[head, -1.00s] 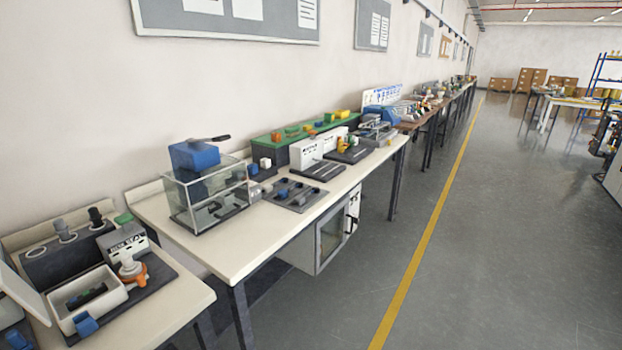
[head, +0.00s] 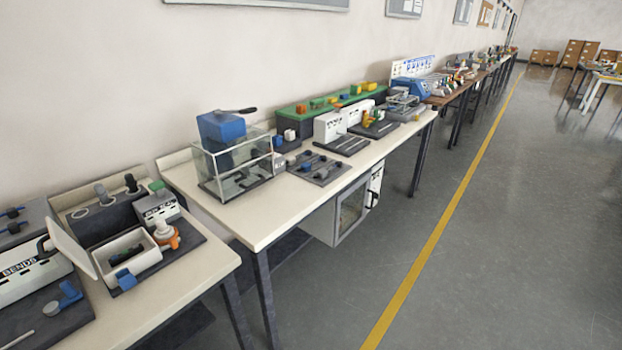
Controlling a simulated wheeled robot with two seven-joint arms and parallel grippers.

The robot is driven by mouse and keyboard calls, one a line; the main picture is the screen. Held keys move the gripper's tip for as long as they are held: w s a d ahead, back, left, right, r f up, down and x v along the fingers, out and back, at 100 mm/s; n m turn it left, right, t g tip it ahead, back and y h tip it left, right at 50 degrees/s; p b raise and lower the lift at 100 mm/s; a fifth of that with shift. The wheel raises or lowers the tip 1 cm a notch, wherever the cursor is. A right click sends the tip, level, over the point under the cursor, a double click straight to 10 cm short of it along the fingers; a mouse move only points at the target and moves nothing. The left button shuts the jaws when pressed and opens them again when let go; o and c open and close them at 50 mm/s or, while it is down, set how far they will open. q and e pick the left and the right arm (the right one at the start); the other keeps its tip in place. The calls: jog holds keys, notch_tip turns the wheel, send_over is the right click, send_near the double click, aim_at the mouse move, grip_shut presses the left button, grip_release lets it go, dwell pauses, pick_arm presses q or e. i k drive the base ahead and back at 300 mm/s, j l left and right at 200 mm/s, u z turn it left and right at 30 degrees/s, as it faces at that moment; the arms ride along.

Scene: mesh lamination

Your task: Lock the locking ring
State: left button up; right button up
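An orange ring-like part (head: 167,239) sits around the base of a pale upright piece on a dark board at the lower left. It may be the locking ring, but it is too small to tell whether it is locked. Beside it is an open white box (head: 128,258) with a blue latch (head: 123,280) at its front and a raised pale lid (head: 73,243). A small labelled block (head: 160,208) stands behind the orange part. Neither of my grippers is in view.
The near table (head: 203,270) holds this equipment. The second table (head: 237,226) carries a clear glass box (head: 236,166) with a blue block, and several boards. More tables line the wall. Open grey floor (head: 520,230) with a yellow line lies to the right.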

aim_at(172, 242)
jog(key=j+u, duration=0.1)
jog(key=u, duration=1.25)
